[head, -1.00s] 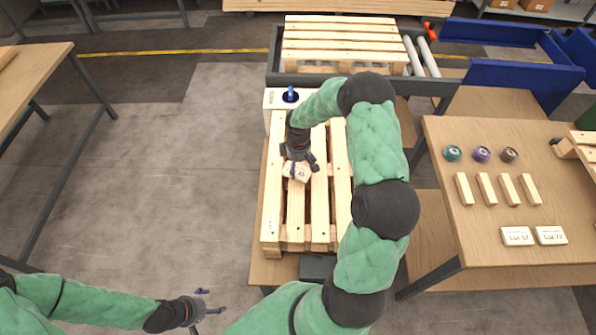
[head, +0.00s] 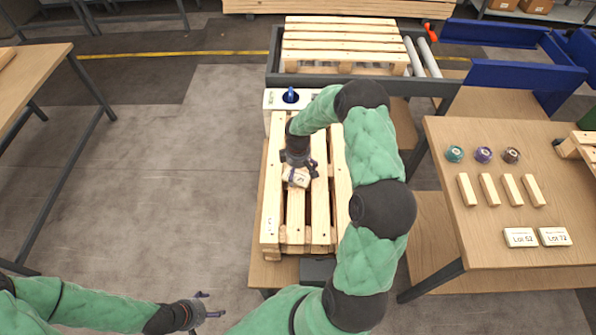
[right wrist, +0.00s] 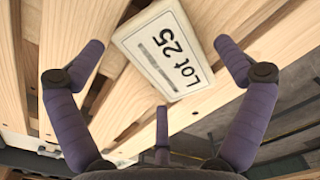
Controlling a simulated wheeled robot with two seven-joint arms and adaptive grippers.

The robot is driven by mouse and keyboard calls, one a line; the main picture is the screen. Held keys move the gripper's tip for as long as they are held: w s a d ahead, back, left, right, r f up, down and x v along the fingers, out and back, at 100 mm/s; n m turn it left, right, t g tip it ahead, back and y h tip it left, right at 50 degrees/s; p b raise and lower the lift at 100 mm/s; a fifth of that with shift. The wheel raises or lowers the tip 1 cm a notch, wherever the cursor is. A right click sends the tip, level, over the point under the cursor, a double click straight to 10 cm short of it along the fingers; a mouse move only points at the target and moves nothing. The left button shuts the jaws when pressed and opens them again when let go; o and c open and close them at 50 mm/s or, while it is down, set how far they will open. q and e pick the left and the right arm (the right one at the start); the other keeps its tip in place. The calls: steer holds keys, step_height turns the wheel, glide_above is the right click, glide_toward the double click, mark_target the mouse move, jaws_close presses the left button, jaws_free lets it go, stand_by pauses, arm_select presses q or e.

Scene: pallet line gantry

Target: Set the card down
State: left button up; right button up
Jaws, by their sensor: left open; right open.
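The card, marked "Lot 25" (right wrist: 162,50), lies on the slats of a wooden pallet (head: 272,215). It also shows in the head view (head: 296,177), just below my right gripper (head: 301,168). In the right wrist view my right gripper (right wrist: 155,75) has its fingers spread wide on either side of the card, and a gap shows between each finger and the card. It is open and empty. My left gripper (head: 205,306) is open and empty over the floor at the lower left.
A table at the right (head: 480,240) bears two more cards, marked Lot 52 (head: 521,237) and Lot 72 (head: 555,236), several wooden blocks (head: 489,189) and three round rolls (head: 484,155). A white box with a blue knob (head: 291,96) stands behind the pallet.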

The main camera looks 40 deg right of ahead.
mark_target(298, 174)
steer(key=shift+r, duration=0.1)
steer(key=shift+r, duration=0.3)
step_height(298, 174, up, 12)
steer(key=p, duration=0.3)
steer(key=shift+f+p, duration=0.2)
steer(key=shift+p, duration=0.2)
